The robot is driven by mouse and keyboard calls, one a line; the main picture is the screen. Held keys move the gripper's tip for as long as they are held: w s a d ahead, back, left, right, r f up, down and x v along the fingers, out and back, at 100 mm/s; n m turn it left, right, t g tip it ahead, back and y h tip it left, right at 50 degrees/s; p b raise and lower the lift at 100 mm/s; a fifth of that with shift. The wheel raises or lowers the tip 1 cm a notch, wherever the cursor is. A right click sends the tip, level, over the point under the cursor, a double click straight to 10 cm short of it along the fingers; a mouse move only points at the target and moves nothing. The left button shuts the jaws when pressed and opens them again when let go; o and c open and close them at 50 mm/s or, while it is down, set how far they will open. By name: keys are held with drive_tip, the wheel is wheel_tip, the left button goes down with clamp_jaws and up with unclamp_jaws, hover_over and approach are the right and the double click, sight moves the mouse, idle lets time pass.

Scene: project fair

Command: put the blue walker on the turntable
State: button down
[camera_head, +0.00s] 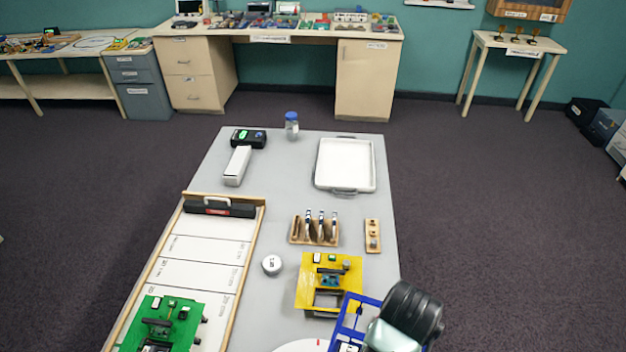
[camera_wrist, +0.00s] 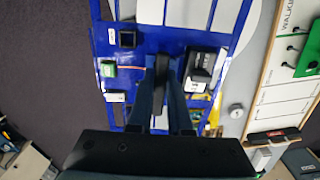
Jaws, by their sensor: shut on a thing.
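The blue walker (camera_head: 351,316), a flat blue frame with small parts on it, is at the bottom of the head view, partly hidden by my arm. In the wrist view the blue walker (camera_wrist: 140,40) fills the upper middle, with a black block and a green part on its plate. My gripper (camera_wrist: 166,75) is shut on a dark middle part of it. The turntable (camera_head: 302,346) shows only as a white rounded edge at the bottom of the head view, left of the walker. I cannot tell whether the walker touches anything below.
A yellow walker (camera_head: 313,293) stands just behind the blue one. A green walker (camera_head: 185,319) is on the marked lane board (camera_head: 200,248) at left. A round white weight (camera_head: 271,265), a wooden rack (camera_head: 300,232) and a white tray (camera_head: 345,165) are on the grey table (camera_head: 285,200).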

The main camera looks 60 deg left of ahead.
drive_tip(key=s+a+f+n+p, duration=0.1)
drive_tip(key=s+a+f+n, duration=0.3)
drive_tip(key=s, duration=0.7)
wheel_tip(320, 180, down, 11)
drive_tip(key=m, duration=0.1)
drive_tip(key=shift+a+r+p, duration=0.15)
drive_tip(key=shift+a+p, duration=0.1)
drive_tip(key=shift+p, duration=0.15)
drive_tip(key=shift+s, duration=0.15)
drive_tip(key=c, duration=0.8)
unclamp_jaws()
drive_tip(key=shift+c, duration=0.2)
wheel_tip(320, 180, up, 12)
